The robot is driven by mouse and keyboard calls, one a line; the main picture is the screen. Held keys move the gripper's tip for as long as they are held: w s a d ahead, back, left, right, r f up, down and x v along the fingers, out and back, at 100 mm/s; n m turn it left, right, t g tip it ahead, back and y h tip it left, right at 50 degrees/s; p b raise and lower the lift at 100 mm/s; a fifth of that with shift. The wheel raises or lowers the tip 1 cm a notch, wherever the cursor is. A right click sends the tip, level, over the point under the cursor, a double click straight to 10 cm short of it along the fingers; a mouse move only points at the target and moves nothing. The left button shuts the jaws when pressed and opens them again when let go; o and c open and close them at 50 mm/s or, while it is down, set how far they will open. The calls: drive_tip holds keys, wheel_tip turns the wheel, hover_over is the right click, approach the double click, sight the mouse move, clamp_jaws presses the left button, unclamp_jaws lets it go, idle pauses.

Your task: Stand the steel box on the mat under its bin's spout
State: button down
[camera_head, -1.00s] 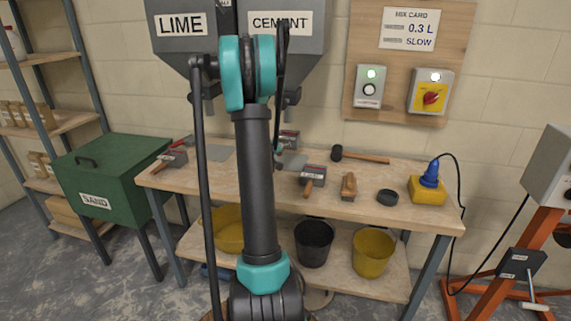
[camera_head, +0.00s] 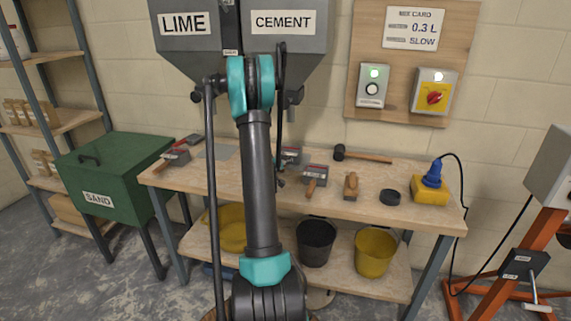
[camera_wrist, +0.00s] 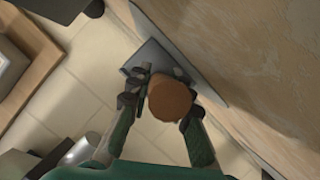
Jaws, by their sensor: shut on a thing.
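A steel box (camera_head: 291,155) with a wooden handle is at the back of the bench, below the cement bin (camera_head: 284,28) and its spout (camera_head: 293,97). My gripper is shut on its handle, whose round brown end (camera_wrist: 170,100) shows between the fingers (camera_wrist: 160,108) in the wrist view. My arm hides most of the gripper in the head view. A grey mat (camera_wrist: 205,90) lies behind the handle in the wrist view. I cannot tell whether the box touches it. Another grey mat (camera_head: 219,151) lies under the lime bin (camera_head: 188,25). The box's label is too small to read.
Two similar boxes stand on the bench, one at the left (camera_head: 177,156) and one right of the held box (camera_head: 315,171). The green sand bin (camera_head: 115,175) stands left.

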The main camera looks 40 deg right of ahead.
drive_tip(key=shift+f, duration=0.1)
drive_tip(key=c, duration=1.4)
unclamp_jaws()
drive_tip(key=shift+o, duration=0.2)
drive_tip(key=v, duration=1.2)
drive_tip(key=shift+s+a, duration=0.1)
drive_tip(key=shift+a, duration=0.15)
drive_tip(key=s+a+f+n+y, duration=0.1)
drive_tip(key=s+a+y, duration=0.3)
drive_tip(key=s+a, duration=0.3)
drive_tip(key=s+a+f+n+g+y, duration=0.1)
drive_tip(key=s+a+y, duration=0.3)
drive_tip(key=s+a, duration=0.4)
drive_tip(key=s+a+f+n+g+y, duration=0.1)
drive_tip(key=s+a, duration=0.7)
drive_tip(key=a, duration=0.9)
drive_tip(key=f+n+y, duration=0.1)
drive_tip(key=n+y, duration=0.1)
drive_tip(key=y, duration=0.1)
drive_tip(key=shift+a+f+y, duration=0.3)
drive_tip(key=shift+a+f, duration=0.1)
